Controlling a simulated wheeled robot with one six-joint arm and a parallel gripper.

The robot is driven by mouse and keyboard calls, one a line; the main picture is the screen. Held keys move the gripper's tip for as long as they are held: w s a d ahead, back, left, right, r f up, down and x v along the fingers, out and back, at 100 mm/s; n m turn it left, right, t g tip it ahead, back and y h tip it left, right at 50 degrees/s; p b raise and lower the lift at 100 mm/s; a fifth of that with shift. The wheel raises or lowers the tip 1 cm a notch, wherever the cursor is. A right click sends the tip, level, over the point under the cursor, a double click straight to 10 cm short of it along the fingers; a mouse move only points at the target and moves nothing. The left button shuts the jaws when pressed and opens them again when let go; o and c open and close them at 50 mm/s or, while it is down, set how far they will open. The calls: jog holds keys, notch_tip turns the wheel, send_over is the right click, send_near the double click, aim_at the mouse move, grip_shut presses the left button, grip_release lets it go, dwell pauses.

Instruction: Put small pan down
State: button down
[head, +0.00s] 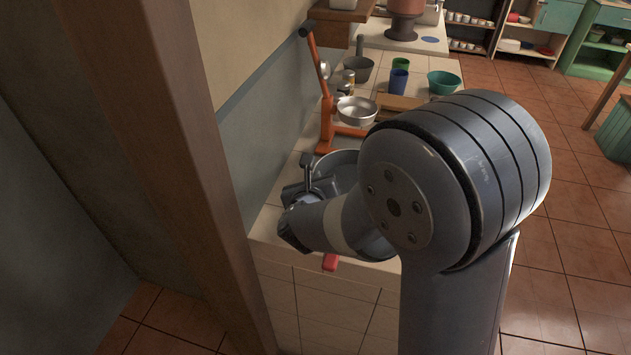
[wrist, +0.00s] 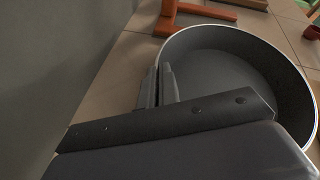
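The pan (wrist: 235,70), grey inside with a pale rim, fills the right of the wrist view. In the head view its far wall (head: 340,160) shows behind my arm at the counter's near end. My gripper (wrist: 158,86) is at the pan's left side, its fingers close together with the rim running between them; it appears shut on the pan's wall. In the head view my gripper (head: 306,178) is at the same left side. My arm hides much of the pan, and I cannot tell whether its base touches the counter.
Further back are a dark pot (head: 358,68), a blue cup (head: 398,82), a green cup (head: 401,64) and a teal bowl (head: 443,82). A wall (head: 262,140) borders the left.

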jog(key=shift+f, duration=0.3)
jog(key=shift+f, duration=0.1)
jog(key=c, duration=1.7)
grip_release()
